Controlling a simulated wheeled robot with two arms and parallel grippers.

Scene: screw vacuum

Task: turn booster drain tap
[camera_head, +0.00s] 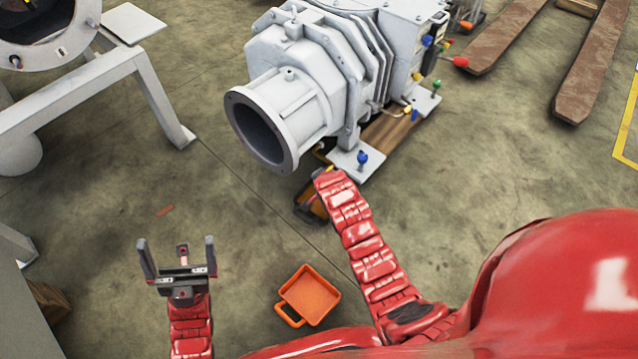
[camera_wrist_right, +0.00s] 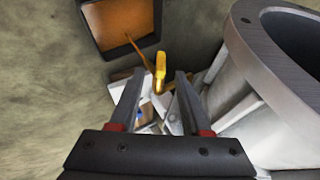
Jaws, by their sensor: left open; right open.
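The booster (camera_head: 300,60), a big light grey ribbed machine with a round flanged opening, stands at the top centre of the head view. In the right wrist view a small yellow tap handle (camera_wrist_right: 160,72) shows beside the booster's flange (camera_wrist_right: 245,50). My right gripper (camera_wrist_right: 158,76) is open, with the yellow handle in the gap between its fingertips; I cannot tell whether they touch it. In the head view my right arm reaches to below the flange, and its gripper is hidden. My left gripper (camera_head: 176,243) is open and empty at the lower left.
A dark-rimmed tray with orange-brown inside (camera_wrist_right: 122,22) lies by the tap; a thin brownish streak runs between them. An orange container (camera_head: 309,293) sits on the floor between my arms. A grey frame (camera_head: 160,100) stands left.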

